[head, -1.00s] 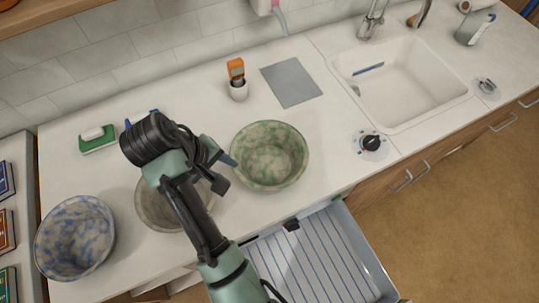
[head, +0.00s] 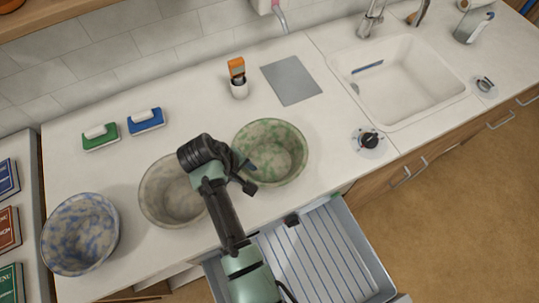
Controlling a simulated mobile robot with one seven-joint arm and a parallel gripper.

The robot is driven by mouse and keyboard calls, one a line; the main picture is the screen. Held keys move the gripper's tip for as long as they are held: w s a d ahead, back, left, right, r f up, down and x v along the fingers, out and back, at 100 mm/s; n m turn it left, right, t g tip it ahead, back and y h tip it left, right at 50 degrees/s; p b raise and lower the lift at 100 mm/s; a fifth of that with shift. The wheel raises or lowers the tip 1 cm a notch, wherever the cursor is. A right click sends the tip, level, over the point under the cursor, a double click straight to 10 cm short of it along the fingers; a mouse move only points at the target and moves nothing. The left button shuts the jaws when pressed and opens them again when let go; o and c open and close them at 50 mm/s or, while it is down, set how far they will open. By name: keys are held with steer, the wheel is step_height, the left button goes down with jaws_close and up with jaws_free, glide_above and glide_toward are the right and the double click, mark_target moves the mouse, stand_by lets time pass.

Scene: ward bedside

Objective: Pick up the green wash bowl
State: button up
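The green wash bowl (head: 286,142) stands upright on the white counter, right of centre in the head view, with green mottling on a pale ground. My gripper (head: 246,176) is at the bowl's left side, its fingers overlapping the left rim and inner wall in the picture. I cannot tell whether the fingers touch the bowl or straddle its rim. My arm comes up from the bottom and hides part of the grey-beige bowl beside it.
A grey-beige bowl (head: 160,192) and a blue mottled bowl (head: 80,234) stand to the left. Green (head: 100,138) and blue (head: 146,121) boxes lie behind them. An open drawer (head: 325,255) juts out below. The sink (head: 405,90) and a black knob (head: 370,139) are to the right.

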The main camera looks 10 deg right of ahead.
jaws_close()
steer(key=shift+s, duration=0.1)
stand_by(1.2)
